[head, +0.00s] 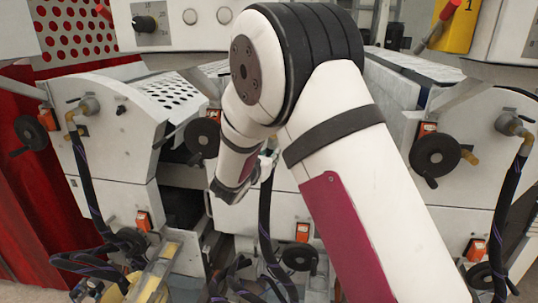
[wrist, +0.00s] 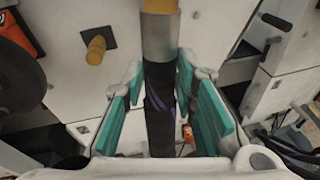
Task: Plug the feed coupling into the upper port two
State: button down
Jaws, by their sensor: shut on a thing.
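In the wrist view my gripper (wrist: 160,78), with teal pads, is shut on the feed coupling's black hose (wrist: 158,125). The coupling's silver metal sleeve (wrist: 160,38) is just beyond the pads, with a brass part at the picture's top edge. I cannot tell whether its end touches a port. In the head view my arm hides most of the gripper and the coupling; the hose (head: 265,225) hangs below. I cannot tell which fitting is upper port two.
A brass stub (wrist: 96,48) on a dark plate is left of the coupling. White machine units carry handwheels (head: 436,155) and orange switches (head: 143,221). Fittings with hoses stand at left (head: 88,106) and right (head: 510,124). Loose hoses and a yellow-topped object (head: 152,280) lie low at left.

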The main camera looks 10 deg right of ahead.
jog(key=w+d+b, duration=0.2)
jog(key=w+b, duration=0.1)
jog(key=w, duration=0.2)
jog(key=shift+w+d, duration=0.2)
jog(key=shift+w, duration=0.15)
dwell(0.4)
jog(key=shift+w+d+b, duration=0.25)
jog(key=shift+w+b, duration=0.3)
jog(key=shift+w, duration=0.05)
jog(key=shift+w+d+b, duration=0.25)
jog(key=shift+w+b, duration=0.25)
jog(key=shift+w, duration=0.1)
dwell(1.8)
jog(key=c, duration=1.2)
grip_release()
jog(key=shift+s+a, duration=0.1)
jog(key=shift+s, duration=0.05)
jog(key=v, duration=1.1)
jog(key=shift+s+a+r, duration=0.15)
jog(key=shift+s, duration=0.15)
